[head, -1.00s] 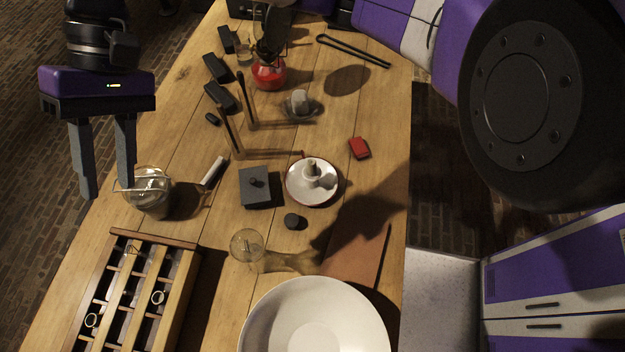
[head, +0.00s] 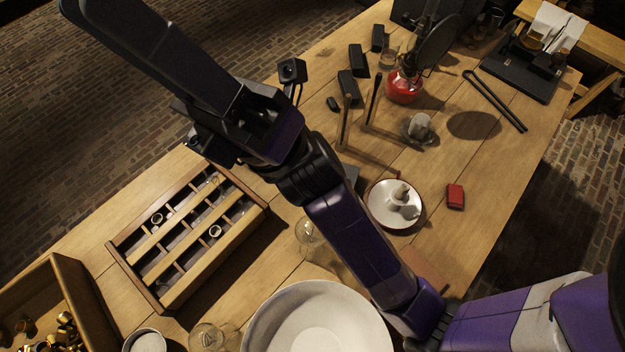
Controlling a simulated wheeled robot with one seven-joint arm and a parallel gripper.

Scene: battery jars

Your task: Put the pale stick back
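No pale stick can be made out now; my arm covers the table's left middle, where a short pale stick lay beside a glass jar of liquid a second ago. That jar is also hidden. My gripper (head: 100,18) appears to stretch toward the upper left from its purple hand, its dark fingers high and close to the head camera, seen overlapping. The gap between the fingers and anything held do not show. The compartment tray (head: 118,252), wooden with several cells and a few small rings, lies below and left of the hand, apart from it.
A white bowl (head: 318,330), a glass (head: 308,232) and a saucer with a candle stub (head: 381,212) stand near my arm. Two upright dark-tipped sticks, a red lamp (head: 404,88), black blocks (head: 358,60) and a red box (head: 455,196) lie beyond. A wooden box (head: 85,300) is lower left.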

